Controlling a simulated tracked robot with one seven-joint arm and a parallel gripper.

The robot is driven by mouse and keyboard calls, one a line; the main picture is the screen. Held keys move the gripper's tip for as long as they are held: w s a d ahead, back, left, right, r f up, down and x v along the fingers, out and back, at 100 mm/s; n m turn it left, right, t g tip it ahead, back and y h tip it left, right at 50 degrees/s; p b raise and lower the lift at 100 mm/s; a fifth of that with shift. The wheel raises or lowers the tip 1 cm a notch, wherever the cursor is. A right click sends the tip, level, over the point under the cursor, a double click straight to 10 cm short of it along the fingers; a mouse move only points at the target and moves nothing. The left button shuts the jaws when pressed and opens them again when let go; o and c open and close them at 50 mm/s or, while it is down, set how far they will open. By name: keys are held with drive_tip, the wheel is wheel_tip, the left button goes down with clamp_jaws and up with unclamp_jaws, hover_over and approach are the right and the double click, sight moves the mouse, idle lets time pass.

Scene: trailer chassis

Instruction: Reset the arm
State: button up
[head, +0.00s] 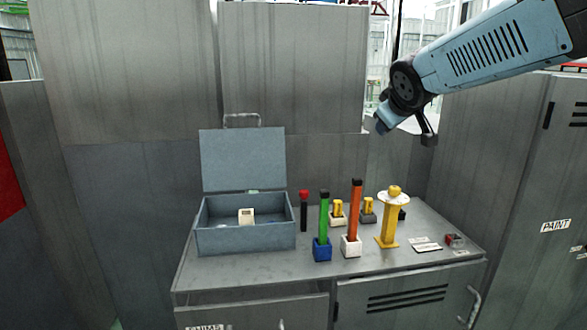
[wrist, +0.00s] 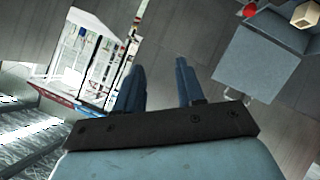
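My arm reaches in from the upper right of the head view, and my gripper (head: 383,122) hangs above the back right of the bench, clear of everything on it. In the wrist view my gripper (wrist: 158,72) has its two blue fingers apart with nothing between them. It is open and empty. The wrist camera looks toward grey panels, a bright opening at left and the toolbox at upper right.
A grey metal bench (head: 240,278) holds an open toolbox (head: 246,238), a green-handled tool (head: 324,215), an orange-handled tool (head: 355,210), a yellow stand (head: 387,230) and several small items. Tall grey cabinets stand behind and at right, including a cabinet marked PAINT (head: 530,190).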

drive_tip(key=s+f+m+g, duration=0.3)
drive_tip(key=s+f, duration=0.3)
drive_tip(key=s, duration=0.6)
drive_tip(key=s+d+f+m+g+y, duration=0.1)
drive_tip(key=s+f+m+g, duration=0.2)
drive_tip(key=s, duration=0.9)
wheel_tip(320, 180, down, 3)
drive_tip(key=shift+s+d+f+m, duration=0.1)
drive_tip(key=shift+s+d+m, duration=0.1)
drive_tip(key=shift+s+m, duration=0.15)
drive_tip(key=shift+w, duration=0.1)
